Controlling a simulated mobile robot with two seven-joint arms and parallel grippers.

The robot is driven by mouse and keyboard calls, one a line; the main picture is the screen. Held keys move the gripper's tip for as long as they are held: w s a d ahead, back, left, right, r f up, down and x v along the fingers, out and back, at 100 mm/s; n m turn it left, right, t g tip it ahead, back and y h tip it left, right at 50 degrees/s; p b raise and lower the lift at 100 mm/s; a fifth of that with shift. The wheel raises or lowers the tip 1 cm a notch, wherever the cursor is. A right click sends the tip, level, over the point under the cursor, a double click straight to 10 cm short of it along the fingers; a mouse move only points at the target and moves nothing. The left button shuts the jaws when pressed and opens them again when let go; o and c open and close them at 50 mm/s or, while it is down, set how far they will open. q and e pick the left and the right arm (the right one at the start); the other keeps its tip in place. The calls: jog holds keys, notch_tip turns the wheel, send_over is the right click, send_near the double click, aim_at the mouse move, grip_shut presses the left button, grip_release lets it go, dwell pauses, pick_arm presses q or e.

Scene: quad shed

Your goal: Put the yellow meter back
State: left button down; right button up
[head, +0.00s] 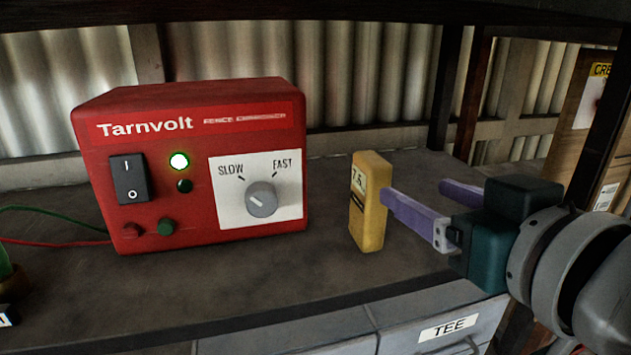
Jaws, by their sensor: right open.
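The yellow meter (369,205) stands upright on the grey bench top (300,275), to the right of the red Tarnvolt box. Its small pale display reads about 7.6. My right gripper (413,190) comes in from the right with its two purple fingers spread apart and nothing between them. The tip of the nearer finger is at the meter's right edge in the picture; I cannot tell whether it touches. The farther finger is behind and to the right of the meter. My left gripper is not in view.
The red Tarnvolt box (190,170) has a rocker switch, a lit green lamp and a SLOW–FAST knob (262,199). Red and green wires (50,225) run off left. Grey drawers, one labelled TEE (449,328), lie below the bench edge. A dark post (447,75) stands behind.

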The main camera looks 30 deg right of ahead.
jog(key=s+a+f+n+g+y, duration=0.2)
jog(key=s+a+f+g, duration=0.1)
jog(key=s+f+g, duration=0.2)
jog(key=s+a+f+n+g+y, duration=0.2)
jog(key=s+a+f+g, duration=0.2)
jog(key=s, duration=0.6)
notch_tip(320, 180, down, 4)
jog(key=shift+a+r+n+g, duration=0.25)
jog(key=shift+n+g, duration=0.15)
jog(key=shift+g, duration=0.8)
